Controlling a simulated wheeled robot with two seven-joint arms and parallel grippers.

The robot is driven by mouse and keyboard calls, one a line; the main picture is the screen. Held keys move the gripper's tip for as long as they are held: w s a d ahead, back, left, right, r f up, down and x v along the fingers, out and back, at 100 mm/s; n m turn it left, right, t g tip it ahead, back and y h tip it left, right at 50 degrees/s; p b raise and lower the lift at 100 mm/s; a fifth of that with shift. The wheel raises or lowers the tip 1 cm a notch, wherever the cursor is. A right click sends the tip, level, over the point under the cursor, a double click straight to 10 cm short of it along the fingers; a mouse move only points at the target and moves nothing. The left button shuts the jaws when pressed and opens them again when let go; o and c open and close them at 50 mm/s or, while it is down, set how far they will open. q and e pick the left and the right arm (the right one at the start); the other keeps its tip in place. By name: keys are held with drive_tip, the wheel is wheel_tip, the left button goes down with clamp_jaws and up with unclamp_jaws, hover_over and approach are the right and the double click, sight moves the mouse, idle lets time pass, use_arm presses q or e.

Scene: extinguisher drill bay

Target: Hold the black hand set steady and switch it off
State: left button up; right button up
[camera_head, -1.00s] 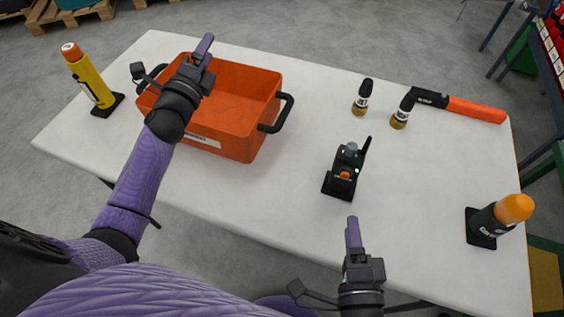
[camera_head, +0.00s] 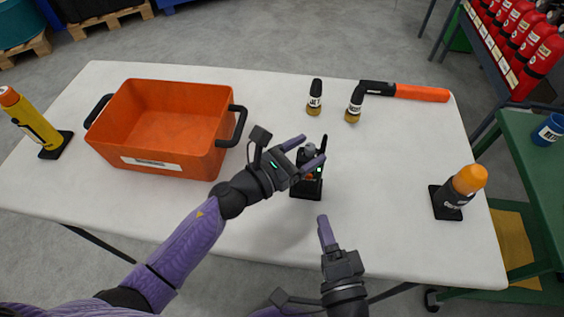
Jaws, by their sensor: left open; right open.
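The black hand set (camera_head: 308,188) stands upright on its black base on the table, with a stub antenna, a grey knob on top and a small green light. My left gripper (camera_head: 308,152) is open at its upper part, its purple fingers near the knob and partly hiding the set's front. I cannot tell whether the fingers touch it. My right gripper (camera_head: 322,232) is open and empty, low in the view at the table's front edge, below the set and apart from it.
An orange bin (camera_head: 150,165) with black handles stands left of the set. A yellow cylinder (camera_head: 35,125) is at far left, and a black cylinder with an orange cap (camera_head: 460,190) is at right. Two small bottles (camera_head: 315,97) (camera_head: 354,107) and an orange-black torch (camera_head: 410,92) lie or stand behind.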

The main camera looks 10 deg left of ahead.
use_arm(q)
drive_tip(key=shift+w+d, duration=0.4)
drive_tip(key=shift+d, duration=0.05)
clamp_jaws()
idle(1.1)
use_arm(e)
clamp_jaws()
idle(1.6)
